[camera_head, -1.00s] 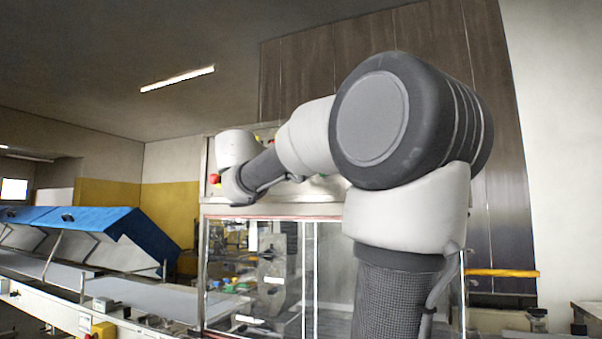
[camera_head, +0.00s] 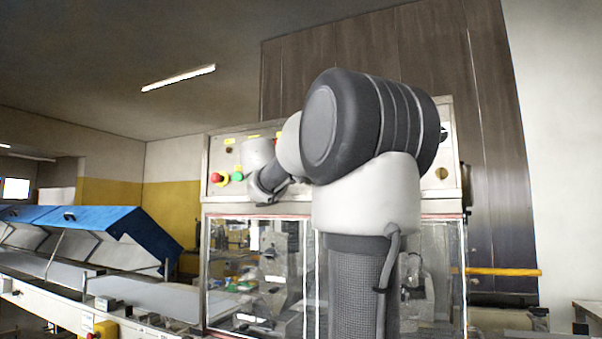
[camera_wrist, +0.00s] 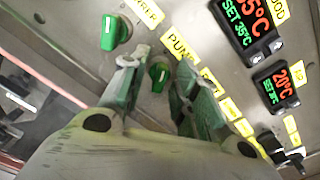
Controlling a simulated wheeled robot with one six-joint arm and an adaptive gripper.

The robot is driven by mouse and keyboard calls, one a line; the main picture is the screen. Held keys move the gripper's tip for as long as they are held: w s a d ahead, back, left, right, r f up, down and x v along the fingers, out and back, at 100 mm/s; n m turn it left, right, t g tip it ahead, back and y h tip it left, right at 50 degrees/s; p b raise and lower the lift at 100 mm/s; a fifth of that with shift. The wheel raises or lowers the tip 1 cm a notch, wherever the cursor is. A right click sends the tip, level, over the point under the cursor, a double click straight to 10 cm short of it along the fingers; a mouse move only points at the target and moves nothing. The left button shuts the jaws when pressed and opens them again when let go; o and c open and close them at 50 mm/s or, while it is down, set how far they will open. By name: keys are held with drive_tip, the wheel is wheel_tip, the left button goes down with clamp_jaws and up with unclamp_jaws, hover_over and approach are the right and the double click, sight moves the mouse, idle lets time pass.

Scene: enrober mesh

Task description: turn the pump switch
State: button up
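The pump switch is a green knob (camera_wrist: 160,75) on the metal control panel, beside a yellow label reading PUMP (camera_wrist: 180,46). In the wrist view my gripper (camera_wrist: 157,68) is open, with one finger on each side of this knob. A gap shows between the knob and each finger; whether the fingertips touch the panel I cannot tell. In the head view my arm's wrist is in front of the control panel (camera_head: 222,150); my gripper and the pump switch cannot be made out there.
A second green knob (camera_wrist: 113,32) sits up and left of my gripper. Two temperature displays (camera_wrist: 246,28) (camera_wrist: 280,85) and a black switch (camera_wrist: 270,142) are to the right. In the head view a red button (camera_head: 216,178) is at the panel's left, above clear cabinet doors (camera_head: 308,285).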

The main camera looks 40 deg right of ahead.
clamp_jaws()
drive_tip(key=shift+m, duration=0.4)
drive_tip(key=m, duration=1.1)
drive_tip(key=shift+m, duration=0.3)
drive_tip(key=shift+o, duration=1)
unclamp_jaws()
drive_tip(key=shift+s+a, duration=0.1)
drive_tip(key=shift+a, duration=0.05)
